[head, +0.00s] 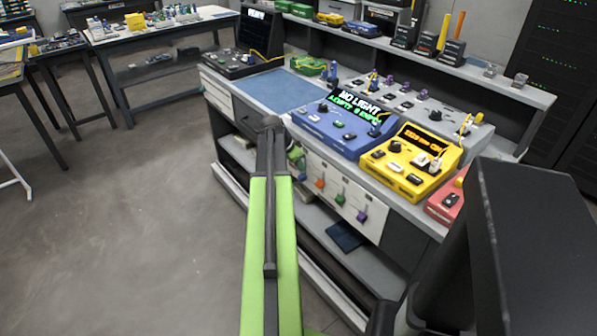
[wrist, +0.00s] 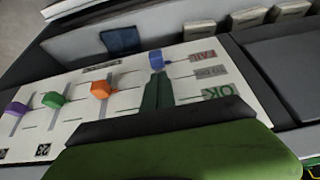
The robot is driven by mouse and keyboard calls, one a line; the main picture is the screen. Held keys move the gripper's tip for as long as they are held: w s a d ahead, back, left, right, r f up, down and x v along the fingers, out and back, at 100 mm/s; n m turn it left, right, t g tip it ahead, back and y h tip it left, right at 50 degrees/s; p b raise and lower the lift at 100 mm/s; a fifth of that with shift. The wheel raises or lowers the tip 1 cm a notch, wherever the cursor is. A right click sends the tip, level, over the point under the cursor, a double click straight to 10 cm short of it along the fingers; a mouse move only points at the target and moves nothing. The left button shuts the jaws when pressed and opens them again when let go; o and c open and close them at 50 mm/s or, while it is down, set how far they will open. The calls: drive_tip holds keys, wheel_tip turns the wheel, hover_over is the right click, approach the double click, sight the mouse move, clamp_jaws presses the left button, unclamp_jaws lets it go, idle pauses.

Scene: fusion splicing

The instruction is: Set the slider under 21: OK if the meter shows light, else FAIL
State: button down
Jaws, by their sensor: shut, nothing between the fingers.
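A white panel (wrist: 75,103) on the bench front carries blue (wrist: 156,60), orange (wrist: 101,90), green (wrist: 53,100) and purple (wrist: 17,109) slider knobs. In the wrist view the picture is upside down; the blue knob stands level with the red FAIL label (wrist: 203,56), away from the green OK label (wrist: 220,92). My gripper (wrist: 158,78) is shut and empty, its tips right at the blue knob; I cannot tell if they touch. The blue meter (head: 335,128) in the head view displays "NO LIGHT".
A yellow device (head: 410,165) and a red one (head: 446,205) stand right of the meter on the bench. A blue mat (head: 275,92) lies to its left. A lower shelf holds a dark blue item (head: 345,236). The floor (head: 140,220) at left is clear.

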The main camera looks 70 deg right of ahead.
drive_tip(key=shift+a, duration=0.15)
drive_tip(key=w+a, duration=0.3)
drive_tip(key=a, duration=0.2)
drive_tip(key=shift+w+a, duration=0.3)
drive_tip(key=shift+w, duration=0.1)
idle(0.4)
